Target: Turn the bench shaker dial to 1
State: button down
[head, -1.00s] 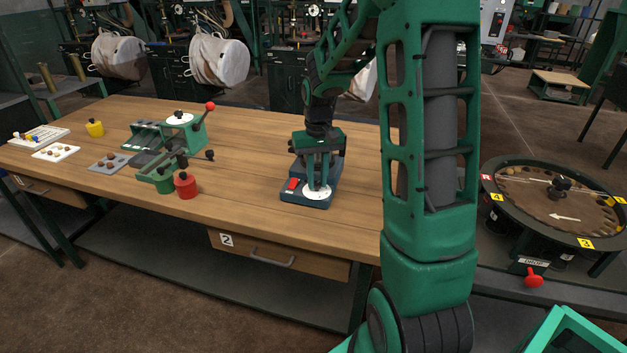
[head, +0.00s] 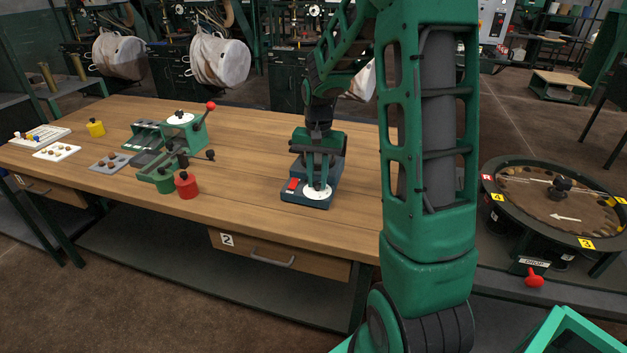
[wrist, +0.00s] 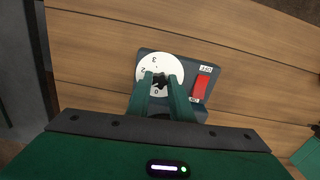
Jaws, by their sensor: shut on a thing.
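The bench shaker (head: 325,185) is a dark blue-grey box on the wooden bench, with a white round dial (head: 318,193) and a red switch (head: 292,184) on its top. In the wrist view the dial (wrist: 150,62) shows the digits 3, 2 and 0; part of its scale is hidden by my fingers. My gripper (wrist: 161,82) points down over the dial and is shut on its black knob (wrist: 160,80). The red switch (wrist: 201,86) sits to the right of the dial there. I cannot tell which number the knob points at.
The bench around the shaker is clear. A round turntable (head: 535,200) stands at the right.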

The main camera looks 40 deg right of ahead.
aim_at(317, 183)
jog(key=c, duration=1.6)
grip_release()
jog(key=shift+o, duration=0.2)
jog(key=shift+r, duration=0.1)
notch_tip(317, 183, up, 11)
jog(key=shift+f, duration=0.2)
jog(key=shift+w, duration=0.1)
